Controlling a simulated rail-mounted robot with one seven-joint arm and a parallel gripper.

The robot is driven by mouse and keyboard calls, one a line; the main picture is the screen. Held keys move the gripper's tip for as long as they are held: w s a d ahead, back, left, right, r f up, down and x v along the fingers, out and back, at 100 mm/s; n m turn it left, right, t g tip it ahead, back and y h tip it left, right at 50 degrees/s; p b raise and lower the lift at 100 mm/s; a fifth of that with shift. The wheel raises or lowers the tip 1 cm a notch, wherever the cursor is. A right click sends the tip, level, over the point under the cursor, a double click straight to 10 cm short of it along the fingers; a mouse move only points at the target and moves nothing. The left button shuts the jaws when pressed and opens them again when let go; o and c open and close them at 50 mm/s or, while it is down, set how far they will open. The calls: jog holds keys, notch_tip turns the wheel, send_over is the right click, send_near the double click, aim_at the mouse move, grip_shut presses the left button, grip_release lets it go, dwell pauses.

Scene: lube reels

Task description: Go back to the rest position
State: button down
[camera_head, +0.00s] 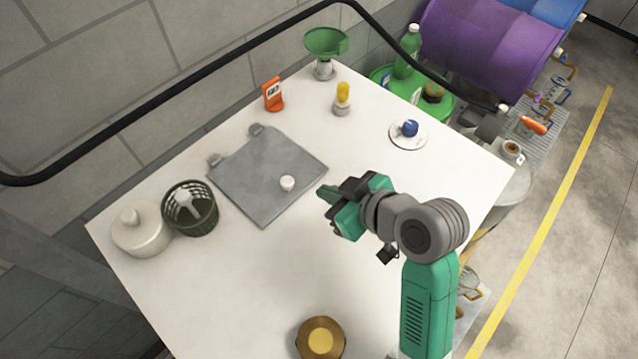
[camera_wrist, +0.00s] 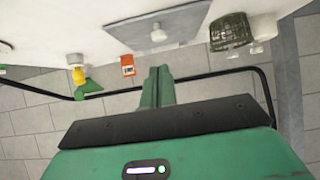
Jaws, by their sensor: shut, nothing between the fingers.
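My gripper (camera_head: 328,193) is over the white table, to the right of the grey square plate. Its green fingers are shut together with nothing between them. In the wrist view my gripper (camera_wrist: 158,75) points toward the wall side, and its fingers show side by side. It touches no object that I can see. The arm reaches in from the lower right of the head view.
The white table (camera_head: 270,275) carries a grey plate (camera_head: 255,190) with a small white knob, a dark basket (camera_head: 178,222), a lidded pot (camera_head: 136,240), an orange box (camera_head: 272,100), a yellow-topped bottle (camera_head: 342,92), a saucer (camera_head: 397,139) and a brass disc (camera_head: 300,345). A black hose runs behind.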

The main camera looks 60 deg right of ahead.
dwell(0.3)
jog(key=w+a+r+t+p, duration=0.15)
jog(key=w+a+r, duration=0.25)
jog(key=r, duration=0.4)
jog(key=w+a+r+n+t+h, duration=0.1)
jog(key=w+a+r+t, duration=0.3)
jog(key=r, duration=0.3)
jog(key=w+a+r+t+p, duration=0.1)
jog(key=w+a+r, duration=0.35)
jog(key=r, duration=0.35)
jog(key=s+a+r+t+y, duration=0.1)
jog(key=s+a+r+t, duration=0.2)
jog(key=a+r, duration=0.5)
jog(key=s+a+r+t+y+p, duration=0.1)
jog(key=s+a+r+t+y, duration=0.1)
jog(key=a+r, duration=0.7)
notch_tip(320, 180, up, 4)
jog(key=shift+s+a+n+t, duration=0.15)
jog(key=shift+s+n+t, duration=0.3)
jog(key=shift+t, duration=0.8)
